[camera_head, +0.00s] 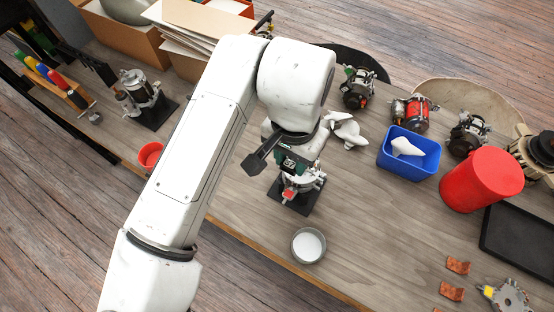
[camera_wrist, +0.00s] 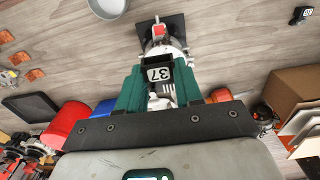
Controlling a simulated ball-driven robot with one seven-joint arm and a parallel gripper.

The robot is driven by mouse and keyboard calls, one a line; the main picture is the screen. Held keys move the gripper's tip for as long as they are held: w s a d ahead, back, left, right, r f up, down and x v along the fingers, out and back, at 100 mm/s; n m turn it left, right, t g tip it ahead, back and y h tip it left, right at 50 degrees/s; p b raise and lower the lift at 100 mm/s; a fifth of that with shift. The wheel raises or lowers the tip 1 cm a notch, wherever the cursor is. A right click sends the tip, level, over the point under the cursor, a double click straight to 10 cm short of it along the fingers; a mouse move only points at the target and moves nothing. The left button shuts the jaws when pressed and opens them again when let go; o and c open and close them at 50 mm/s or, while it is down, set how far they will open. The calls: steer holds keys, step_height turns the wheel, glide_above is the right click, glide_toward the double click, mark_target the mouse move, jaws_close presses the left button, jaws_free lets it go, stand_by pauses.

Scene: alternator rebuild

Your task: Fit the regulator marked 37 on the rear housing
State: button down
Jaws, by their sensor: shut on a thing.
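My gripper (camera_wrist: 159,72) is shut on the regulator (camera_wrist: 158,74), a small black block whose white label reads 37. In the head view my gripper (camera_head: 290,163) is over the middle of the bench, partly hidden by my arm. The rear housing (camera_wrist: 172,45), a silver part with a red piece, sits on a black stand just beyond the regulator; it also shows in the head view (camera_head: 306,183). The regulator overlaps the housing in the wrist view. I cannot tell whether they touch.
Another small black labelled block (camera_wrist: 301,15) lies apart. A white dish (camera_head: 308,245) stands near the housing stand. A blue bin (camera_head: 408,168), a red canister (camera_head: 481,180) and several alternators are to the right. A silver unit (camera_head: 142,90) on a black stand is at the left.

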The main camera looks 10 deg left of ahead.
mark_target(295, 163)
steer(key=shift+w+d+f, duration=0.35)
steer(key=shift+w+f, duration=0.05)
steer(key=shift+w, duration=0.15)
steer(key=shift+f, duration=0.3)
step_height(295, 163, down, 3)
steer(key=b, duration=0.2)
steer(key=shift+r+b, duration=0.2)
steer(key=shift+b, duration=0.1)
steer(key=shift+r+p, duration=0.1)
steer(key=shift+p, duration=0.25)
steer(key=shift+f, duration=0.2)
steer(key=shift+f+b, duration=0.5)
steer(key=shift+f, duration=0.25)
steer(key=shift+f, duration=0.15)
steer(key=shift+f+b, duration=0.55)
steer(key=shift+f, duration=0.4)
